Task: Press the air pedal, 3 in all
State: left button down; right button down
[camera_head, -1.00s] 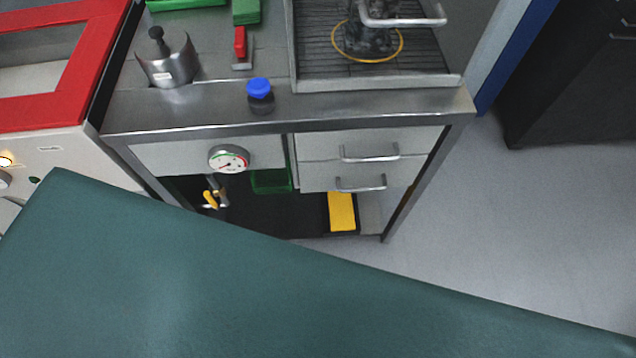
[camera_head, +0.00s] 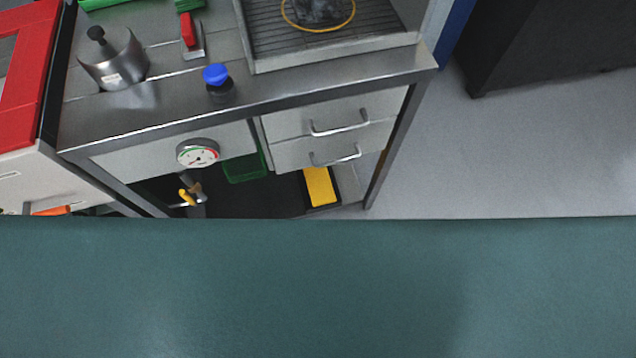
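The air pedal (camera_head: 320,187) looks like a yellow plate in a dark frame. It lies low under the steel bench, below the two drawers, towards the right leg. Its front lower edge is close above the green surface in the picture. Neither of my grippers shows in the head view, so nothing is seen touching the pedal.
A large green surface (camera_head: 320,290) fills the lower picture and hides the floor there. A red-framed machine (camera_head: 28,95) stands left. Grey floor (camera_head: 500,150) is clear at right.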

aim_at(321, 189)
jog(key=k+l, duration=0.15)
jog(key=k, duration=0.6)
jog(key=k+l, duration=0.1)
jog(key=k, duration=0.7)
